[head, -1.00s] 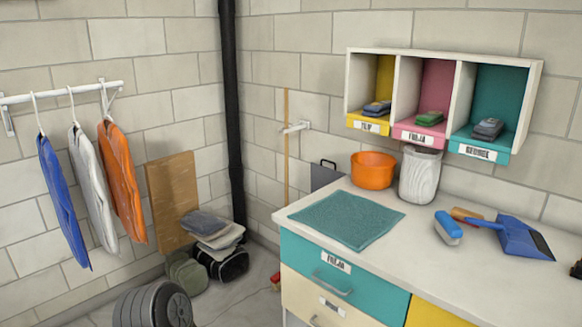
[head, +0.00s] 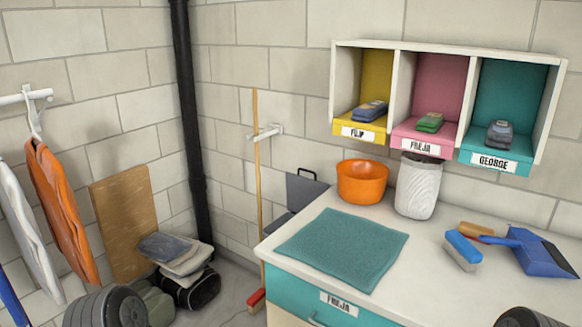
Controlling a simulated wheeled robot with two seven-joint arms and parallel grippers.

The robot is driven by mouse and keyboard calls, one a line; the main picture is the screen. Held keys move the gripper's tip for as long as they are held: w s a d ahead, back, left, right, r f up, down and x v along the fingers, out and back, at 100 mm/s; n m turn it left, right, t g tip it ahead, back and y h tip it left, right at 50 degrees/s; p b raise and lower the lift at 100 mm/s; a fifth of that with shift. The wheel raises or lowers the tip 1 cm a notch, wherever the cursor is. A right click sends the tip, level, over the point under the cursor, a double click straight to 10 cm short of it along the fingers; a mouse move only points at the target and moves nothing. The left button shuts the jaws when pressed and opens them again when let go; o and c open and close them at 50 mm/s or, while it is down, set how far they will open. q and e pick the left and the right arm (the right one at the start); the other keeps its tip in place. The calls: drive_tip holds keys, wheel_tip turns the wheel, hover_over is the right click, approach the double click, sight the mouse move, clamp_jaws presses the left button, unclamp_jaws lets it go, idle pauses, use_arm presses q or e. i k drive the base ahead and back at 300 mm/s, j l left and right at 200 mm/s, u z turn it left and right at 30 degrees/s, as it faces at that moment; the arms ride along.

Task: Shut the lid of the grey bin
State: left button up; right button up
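A grey panel with a dark handle (head: 303,192) stands upright behind the left end of the counter, against the wall. A lower grey part (head: 279,223) shows beneath it, beside the counter's edge. Together they look like the grey bin with its lid raised, but the counter hides most of the body. Neither of my grippers is recognisable in the head view, and nothing touches the grey panel.
The white counter (head: 440,283) bears a teal mat (head: 342,248), an orange pot (head: 362,181), a pale ribbed container (head: 418,186), a brush (head: 463,250) and a blue dustpan (head: 543,252). A broom handle (head: 256,140) stands left of the panel. Bags (head: 190,285) lie on the floor.

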sight(301, 191)
drive_tip(key=i+j, duration=0.35)
drive_tip(key=j, duration=0.15)
drive_tip(key=i+j, duration=0.35)
drive_tip(key=j, duration=0.15)
drive_tip(key=i+j, duration=1.45)
drive_tip(key=i+l+z, duration=0.05)
drive_tip(key=i, duration=0.05)
